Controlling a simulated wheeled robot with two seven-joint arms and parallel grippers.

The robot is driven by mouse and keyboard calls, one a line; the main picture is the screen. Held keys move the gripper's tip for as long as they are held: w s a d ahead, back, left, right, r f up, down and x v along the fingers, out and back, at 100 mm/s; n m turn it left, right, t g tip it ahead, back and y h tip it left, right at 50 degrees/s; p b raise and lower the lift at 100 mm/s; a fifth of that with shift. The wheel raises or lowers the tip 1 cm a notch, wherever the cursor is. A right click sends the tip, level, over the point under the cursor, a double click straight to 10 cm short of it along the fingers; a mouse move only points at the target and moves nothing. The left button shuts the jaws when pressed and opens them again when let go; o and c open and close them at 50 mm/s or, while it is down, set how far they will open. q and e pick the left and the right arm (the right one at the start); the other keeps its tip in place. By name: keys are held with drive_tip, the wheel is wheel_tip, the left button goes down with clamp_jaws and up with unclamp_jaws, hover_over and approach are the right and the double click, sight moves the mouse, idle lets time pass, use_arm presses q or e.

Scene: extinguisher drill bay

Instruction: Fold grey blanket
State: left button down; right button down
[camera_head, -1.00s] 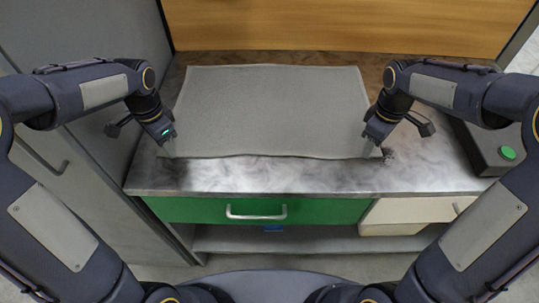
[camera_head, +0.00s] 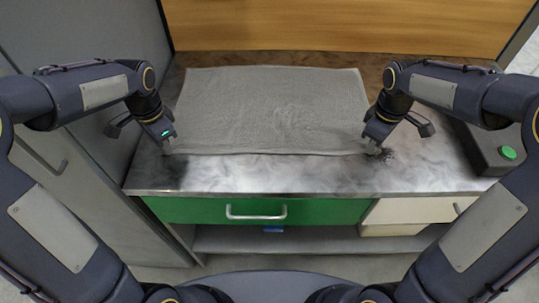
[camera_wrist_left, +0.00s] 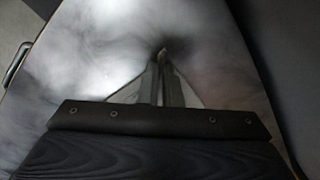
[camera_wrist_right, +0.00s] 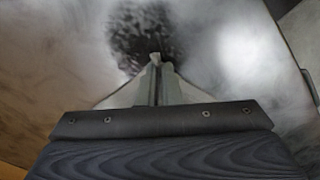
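The grey blanket (camera_head: 270,110) lies spread out on the metal worktop, with fine ripples across its surface. My left gripper (camera_head: 168,147) is down at its near left corner, and my right gripper (camera_head: 375,146) is down at its near right corner. In the left wrist view the fingers (camera_wrist_left: 163,75) are together, with a small pale bit at their tips. In the right wrist view the fingers (camera_wrist_right: 155,78) are also together with a pale bit at the tips. Both appear shut on the blanket's corners, which are mostly hidden by the fingers.
The worktop (camera_head: 270,175) is bare in front of the blanket, above a green drawer (camera_head: 330,211) with a metal handle. A dark box with a green button (camera_head: 508,153) stands at the right. A wooden panel (camera_head: 350,28) rises behind, and a grey cabinet wall is at the left.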

use_arm(q)
drive_tip(key=shift+r, duration=0.1)
use_arm(e)
drive_tip(key=shift+r, duration=0.1)
